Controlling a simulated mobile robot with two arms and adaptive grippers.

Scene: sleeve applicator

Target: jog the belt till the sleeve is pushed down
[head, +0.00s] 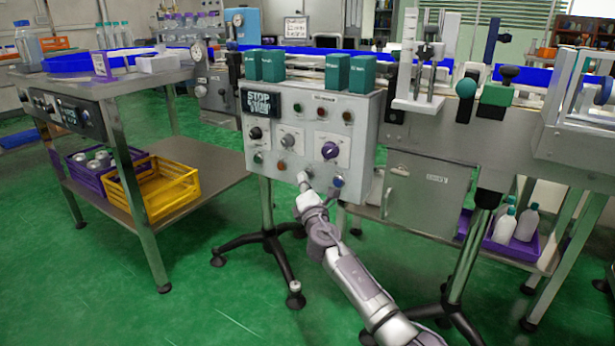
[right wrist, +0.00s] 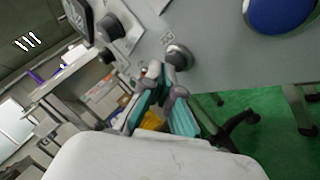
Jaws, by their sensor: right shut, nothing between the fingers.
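A grey control box (head: 360,125) stands on a post in the head view, with knobs, buttons and a dark display (head: 262,103) whose text begins "STOP". My right gripper (head: 303,179) is shut and empty at the lower edge of its front face, among the lower buttons. In the right wrist view my fingers (right wrist: 157,76) are close to a grey round control (right wrist: 179,56); I cannot tell whether they touch the panel. A blue button (head: 338,181) sits to the right of the gripper. The conveyor (head: 428,175) runs behind the box. I cannot pick out the sleeve. My left gripper is out of view.
A steel table (head: 130,85) with yellow (head: 165,190) and purple crates below is at the left. A purple crate (head: 510,247) with white bottles is at the lower right. Green floor is open in front.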

